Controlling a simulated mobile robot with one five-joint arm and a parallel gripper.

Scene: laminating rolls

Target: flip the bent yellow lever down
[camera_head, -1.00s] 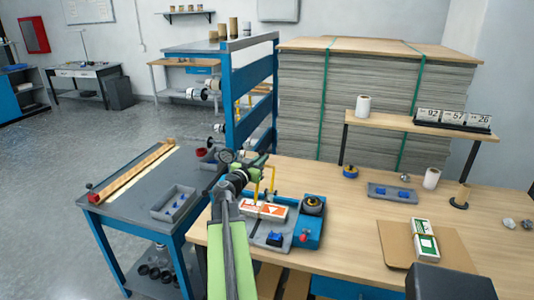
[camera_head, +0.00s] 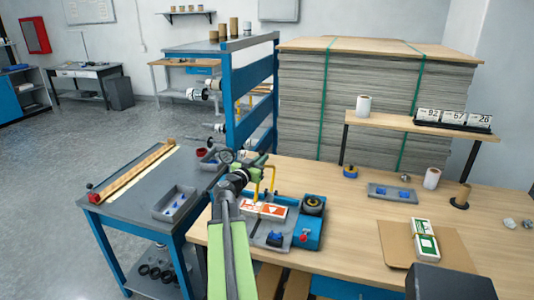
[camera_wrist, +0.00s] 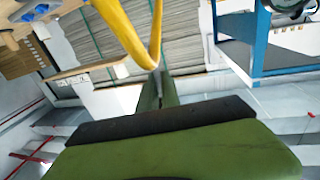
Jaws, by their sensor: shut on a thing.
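The bent yellow lever (camera_head: 273,178) stands up from the grey and blue machine (camera_head: 277,238) on the wooden table, with its top at my gripper. In the wrist view the yellow lever (camera_wrist: 128,32) runs down from the top and bends near the fingertips. My gripper (camera_head: 262,161) is at the lever's upper part, above the machine. In the wrist view its green fingers (camera_wrist: 158,90) are close together at the lever's bend, shut on it. The exact contact is partly hidden. An orange and white card (camera_head: 265,208) lies on the machine below.
A black round knob (camera_head: 313,204) and a red knob (camera_head: 304,238) are on the machine's right side. A blue rack (camera_head: 250,95) stands behind my gripper. A grey cart (camera_head: 135,200) is at left. The table between the machine and the brown board (camera_head: 393,240) is clear.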

